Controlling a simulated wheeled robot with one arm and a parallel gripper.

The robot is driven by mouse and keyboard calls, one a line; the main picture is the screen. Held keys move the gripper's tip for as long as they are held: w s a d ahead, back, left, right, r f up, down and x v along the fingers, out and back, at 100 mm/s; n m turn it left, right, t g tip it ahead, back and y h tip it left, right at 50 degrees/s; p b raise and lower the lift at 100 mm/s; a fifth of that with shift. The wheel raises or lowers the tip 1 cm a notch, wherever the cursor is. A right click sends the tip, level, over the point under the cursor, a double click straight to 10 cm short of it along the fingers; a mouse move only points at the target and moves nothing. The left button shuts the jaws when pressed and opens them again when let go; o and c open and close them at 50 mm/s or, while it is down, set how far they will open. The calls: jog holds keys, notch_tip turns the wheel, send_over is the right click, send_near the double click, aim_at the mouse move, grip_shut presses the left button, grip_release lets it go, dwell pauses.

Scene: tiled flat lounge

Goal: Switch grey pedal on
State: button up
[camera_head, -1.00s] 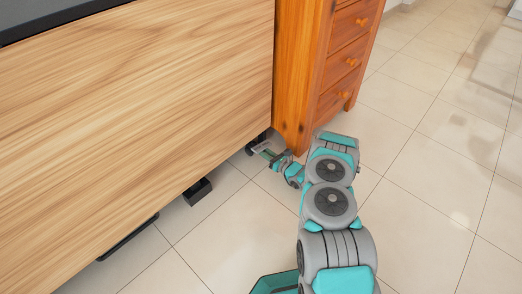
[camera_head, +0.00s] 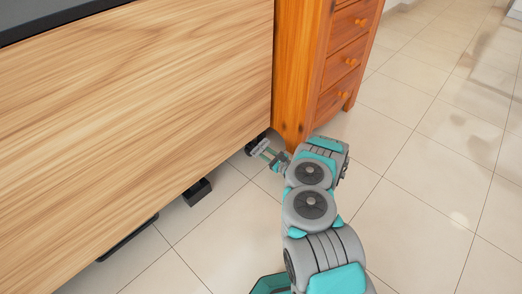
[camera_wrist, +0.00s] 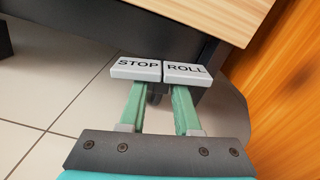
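A pale grey pedal (camera_head: 259,146) is low by the floor, under the right end of a wood-grain panel. In the wrist view it shows as two side-by-side plates, one marked STOP (camera_wrist: 137,70) and one marked ROLL (camera_wrist: 186,74). My gripper (camera_wrist: 159,90) is open and empty, with its two green fingers apart. Each fingertip reaches the near edge of one plate. I cannot tell whether they touch or are under the plates. In the head view my gripper (camera_head: 268,152) is just right of and below the pedal.
The wood-grain panel (camera_head: 140,100) overhangs the pedal. An orange wooden drawer cabinet (camera_head: 295,75) stands close on the right. A black foot (camera_head: 197,191) is under the panel to the left. The tiled floor (camera_head: 420,200) is clear on the right.

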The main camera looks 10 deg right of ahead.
jog(key=shift+o, duration=1.2)
jog(key=p+v, duration=0.1)
jog(key=v, duration=0.7)
jog(key=shift+w, duration=0.1)
